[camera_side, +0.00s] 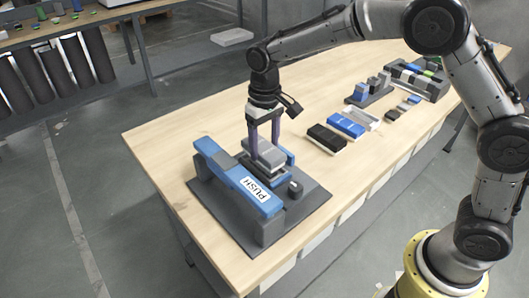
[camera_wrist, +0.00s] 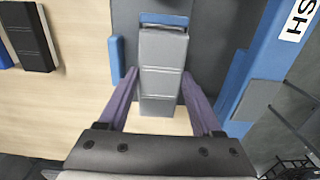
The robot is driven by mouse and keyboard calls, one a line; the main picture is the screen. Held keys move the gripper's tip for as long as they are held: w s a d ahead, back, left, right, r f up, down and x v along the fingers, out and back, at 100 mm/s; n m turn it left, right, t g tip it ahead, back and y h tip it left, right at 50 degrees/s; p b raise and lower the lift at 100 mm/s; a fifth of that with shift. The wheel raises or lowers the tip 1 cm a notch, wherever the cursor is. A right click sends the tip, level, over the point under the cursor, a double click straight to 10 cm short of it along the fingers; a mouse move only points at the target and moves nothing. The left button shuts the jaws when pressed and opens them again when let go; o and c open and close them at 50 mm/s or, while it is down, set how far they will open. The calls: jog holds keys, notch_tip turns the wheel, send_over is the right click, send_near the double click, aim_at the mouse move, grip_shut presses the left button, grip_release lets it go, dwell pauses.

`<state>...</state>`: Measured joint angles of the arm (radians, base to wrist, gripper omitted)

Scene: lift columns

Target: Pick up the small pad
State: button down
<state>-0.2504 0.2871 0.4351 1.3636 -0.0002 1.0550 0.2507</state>
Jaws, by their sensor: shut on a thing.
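The small pad (camera_side: 268,156) is a light grey block in the fixture area in the side view. It also shows as a long grey block (camera_wrist: 160,72) in the middle of the wrist view. My gripper (camera_side: 264,144) points down with its purple fingers on either side of the pad, shut on it. In the wrist view my gripper (camera_wrist: 159,76) has one finger along each side of the pad. Dark and blue parts lie just below the pad; I cannot tell whether it touches them.
The dark fixture base (camera_side: 225,222) carries a blue bar marked PUSH (camera_side: 238,180) beside my gripper and a small grey knob (camera_side: 295,188). Black (camera_side: 326,139) and blue (camera_side: 346,125) blocks lie to the right. Bare wooden table (camera_side: 165,135) lies to the left.

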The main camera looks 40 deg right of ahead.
jog(key=s+r, duration=0.2)
jog(key=r, duration=0.1)
jog(key=s+d+r, duration=0.1)
jog(key=s+r, duration=0.1)
jog(key=r, duration=0.1)
jog(key=shift+s+d, duration=0.1)
jog(key=shift+s, duration=0.3)
jog(key=s+d+r, duration=0.2)
jog(key=s+r, duration=0.2)
jog(key=s, duration=0.5)
notch_tip(320, 180, up, 7)
jog(key=shift+d+f, duration=0.15)
jog(key=shift+w, duration=0.1)
